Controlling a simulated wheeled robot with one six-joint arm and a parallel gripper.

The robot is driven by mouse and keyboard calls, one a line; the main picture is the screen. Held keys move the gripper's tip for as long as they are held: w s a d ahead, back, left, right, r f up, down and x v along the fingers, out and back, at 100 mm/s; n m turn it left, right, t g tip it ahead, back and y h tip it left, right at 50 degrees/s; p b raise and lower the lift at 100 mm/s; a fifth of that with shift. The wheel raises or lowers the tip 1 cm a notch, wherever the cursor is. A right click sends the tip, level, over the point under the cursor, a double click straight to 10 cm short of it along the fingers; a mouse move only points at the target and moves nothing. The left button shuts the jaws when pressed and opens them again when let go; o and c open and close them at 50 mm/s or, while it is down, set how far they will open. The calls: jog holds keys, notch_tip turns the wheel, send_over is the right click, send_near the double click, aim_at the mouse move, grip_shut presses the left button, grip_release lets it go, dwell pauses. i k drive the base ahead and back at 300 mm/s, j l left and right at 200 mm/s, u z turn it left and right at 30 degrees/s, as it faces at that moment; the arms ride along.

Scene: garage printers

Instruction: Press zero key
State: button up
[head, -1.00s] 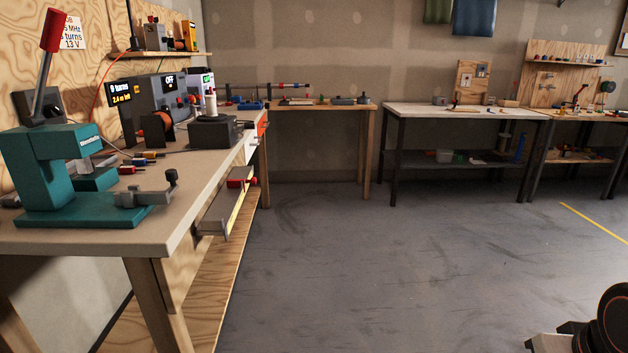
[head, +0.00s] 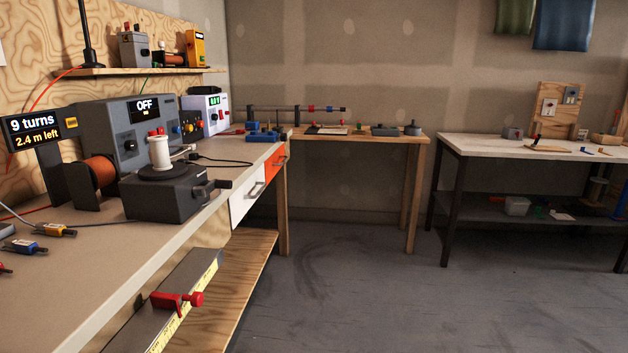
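A black counter display (head: 36,128) stands on the left workbench and reads "9 turns" and "2.4 m left". A small yellow key (head: 71,123) sits at the right end of its face. Its label is too small to read, so I cannot tell if it is the zero key. Beside the display is a copper wire spool (head: 99,172). A dark winder (head: 165,190) carries a white bobbin (head: 159,153). My gripper is not in view.
The workbench (head: 110,250) runs along the left, with a rail and red clamp (head: 177,300) jutting from its front. A grey unit (head: 130,130) reading "OFF" stands behind the winder. Other tables stand at the back and right. The floor (head: 400,300) at right is clear.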

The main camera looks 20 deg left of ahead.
aim_at(72, 123)
jog(key=i, duration=1.7)
jog(key=i+l+u, duration=0.1)
jog(key=i+u, duration=0.35)
jog(key=i+l+u, duration=0.25)
jog(key=i+u, duration=0.25)
jog(key=u, duration=2.5)
